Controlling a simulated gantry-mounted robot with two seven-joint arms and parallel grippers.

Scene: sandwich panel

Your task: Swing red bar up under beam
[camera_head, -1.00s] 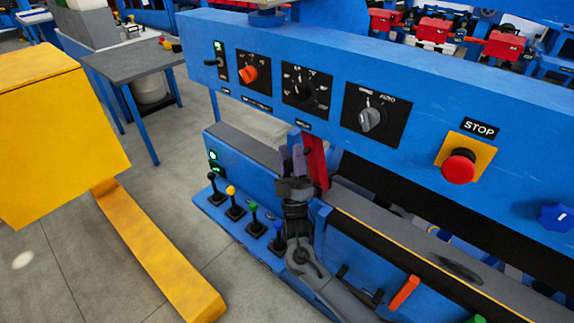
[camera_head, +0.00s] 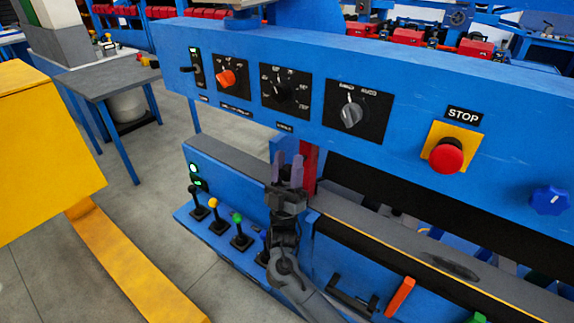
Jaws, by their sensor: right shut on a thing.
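The red bar (camera_head: 309,168) stands nearly upright under the blue beam (camera_head: 370,88), its top at the beam's lower edge. My right gripper (camera_head: 287,166) comes up from below with its fingers pointing up, just left of the red bar in the picture. It is shut on the bar, though its fingers hide where they touch it. The bar's lower end is partly hidden by the gripper and the blue frame. My left gripper is not in view.
The beam carries dials and a red stop button (camera_head: 446,155). Several small levers (camera_head: 240,232) stand left of my right arm. An orange handle (camera_head: 400,297) is low on the right. A yellow box (camera_head: 45,150) fills the left side.

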